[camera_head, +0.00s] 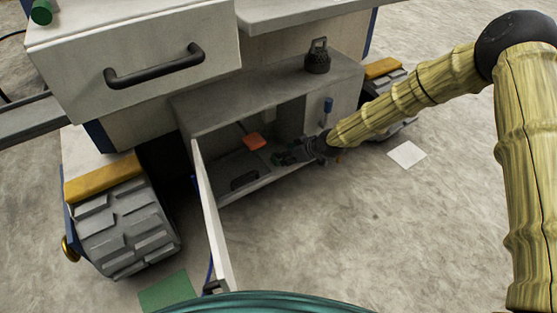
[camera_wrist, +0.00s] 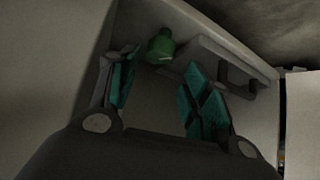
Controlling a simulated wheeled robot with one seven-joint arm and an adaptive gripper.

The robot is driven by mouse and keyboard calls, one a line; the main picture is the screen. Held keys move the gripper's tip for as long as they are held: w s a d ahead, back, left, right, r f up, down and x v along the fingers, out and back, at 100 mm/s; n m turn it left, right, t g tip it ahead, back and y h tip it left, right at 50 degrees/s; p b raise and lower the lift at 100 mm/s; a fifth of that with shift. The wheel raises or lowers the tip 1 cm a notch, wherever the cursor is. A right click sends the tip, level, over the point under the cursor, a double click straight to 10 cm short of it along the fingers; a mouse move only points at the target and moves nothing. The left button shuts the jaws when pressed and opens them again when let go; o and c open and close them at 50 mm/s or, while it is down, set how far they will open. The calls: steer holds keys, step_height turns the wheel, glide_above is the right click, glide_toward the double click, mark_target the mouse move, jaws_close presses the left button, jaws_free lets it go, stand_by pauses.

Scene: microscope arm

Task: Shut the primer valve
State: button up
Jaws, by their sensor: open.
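No part is clearly marked as the primer valve. An orange paddle-like piece (camera_head: 254,141) shows inside the open lower compartment of the machine. My gripper (camera_head: 283,158) reaches into that compartment from the right, low and to the right of the orange piece. In the wrist view my gripper (camera_wrist: 160,95) has its teal fingers spread with nothing between them. A green knob-like part (camera_wrist: 160,46) lies beyond the fingers, near the left finger's tip. A dark handle (camera_wrist: 238,82) is right of the right finger. The orange piece does not show in the wrist view.
The compartment's white door (camera_head: 211,215) stands open at left. A blue-topped part (camera_head: 328,106) is on the panel right of the opening. A dark, weight-like object (camera_head: 317,56) stands on the ledge above. A drawer (camera_head: 130,60) juts out higher up. Tracks flank the machine.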

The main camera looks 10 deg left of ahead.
mark_target(277, 160)
steer(key=b+x, duration=0.3)
steer(key=x, duration=0.4)
steer(key=shift+a+f, duration=0.1)
steer(key=shift+f, duration=0.1)
steer(key=c, duration=0.7)
